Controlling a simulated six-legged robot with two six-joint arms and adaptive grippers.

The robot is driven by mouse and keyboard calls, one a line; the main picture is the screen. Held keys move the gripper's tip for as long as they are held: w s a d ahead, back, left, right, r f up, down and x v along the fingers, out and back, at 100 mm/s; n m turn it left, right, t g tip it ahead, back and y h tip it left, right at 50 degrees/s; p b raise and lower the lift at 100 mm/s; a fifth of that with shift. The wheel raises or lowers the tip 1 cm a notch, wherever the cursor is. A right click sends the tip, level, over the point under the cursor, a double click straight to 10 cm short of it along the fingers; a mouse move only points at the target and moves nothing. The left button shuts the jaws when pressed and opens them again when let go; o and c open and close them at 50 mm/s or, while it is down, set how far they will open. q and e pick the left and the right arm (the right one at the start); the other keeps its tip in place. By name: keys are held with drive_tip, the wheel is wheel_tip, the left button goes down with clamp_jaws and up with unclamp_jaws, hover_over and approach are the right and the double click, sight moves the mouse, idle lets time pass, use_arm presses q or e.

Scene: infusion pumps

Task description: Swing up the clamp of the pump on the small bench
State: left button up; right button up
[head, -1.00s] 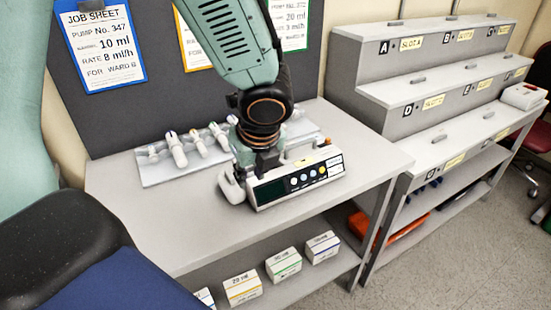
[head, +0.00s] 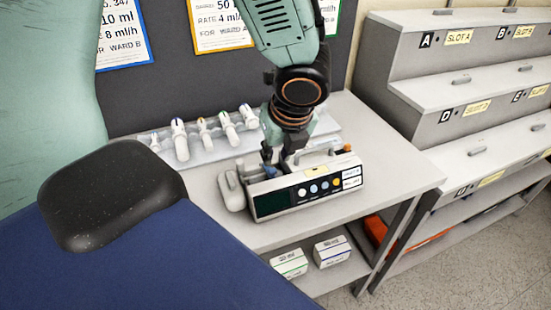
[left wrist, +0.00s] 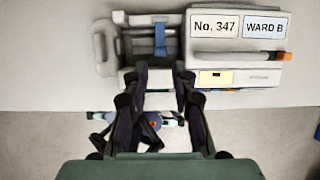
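The pump (head: 310,190) stands on the small bench (head: 215,200), its dark screen and buttons facing the head camera. In the left wrist view its top (left wrist: 215,78) carries the labels No. 347 and WARD B. A narrow blue bar (left wrist: 160,38), which looks like the clamp, lies across the pump's left part. My left gripper (head: 272,158) is over that left part, pointing down. In the wrist view its fingers (left wrist: 160,72) are apart with nothing between the tips, and the bar lies just beyond the gap. I cannot tell whether they touch it. My right gripper is not in view.
A rack of several syringes (head: 200,140) lies behind the pump on the left. Job sheets hang on the dark board (head: 160,85). A stepped shelf with lettered slots (head: 450,85) stands to the right. Boxes (head: 332,252) are on the bench's lower shelf. The bench's front left is clear.

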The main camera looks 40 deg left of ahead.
sight(272, 171)
use_arm(q)
wheel_tip(272, 171, down, 4)
drive_tip(key=shift+w+d+r+b, duration=0.1)
drive_tip(key=shift+r+b, duration=0.1)
drive_tip(key=shift+b, duration=0.85)
drive_tip(key=a+f, duration=0.1)
drive_tip(key=a+f+b, duration=0.1)
drive_tip(key=f, duration=0.1)
drive_tip(key=shift+w+a, duration=0.2)
drive_tip(key=shift+w, duration=0.15)
drive_tip(key=shift+d+r, duration=0.15)
drive_tip(key=shift+d, duration=0.3)
drive_tip(key=shift+a+f, duration=0.2)
drive_tip(key=shift+a, duration=0.2)
drive_tip(key=c, duration=0.4)
drive_tip(key=shift+c, duration=0.7)
drive_tip(key=shift+d+r, duration=0.15)
drive_tip(key=shift+d, duration=0.1)
clamp_jaws()
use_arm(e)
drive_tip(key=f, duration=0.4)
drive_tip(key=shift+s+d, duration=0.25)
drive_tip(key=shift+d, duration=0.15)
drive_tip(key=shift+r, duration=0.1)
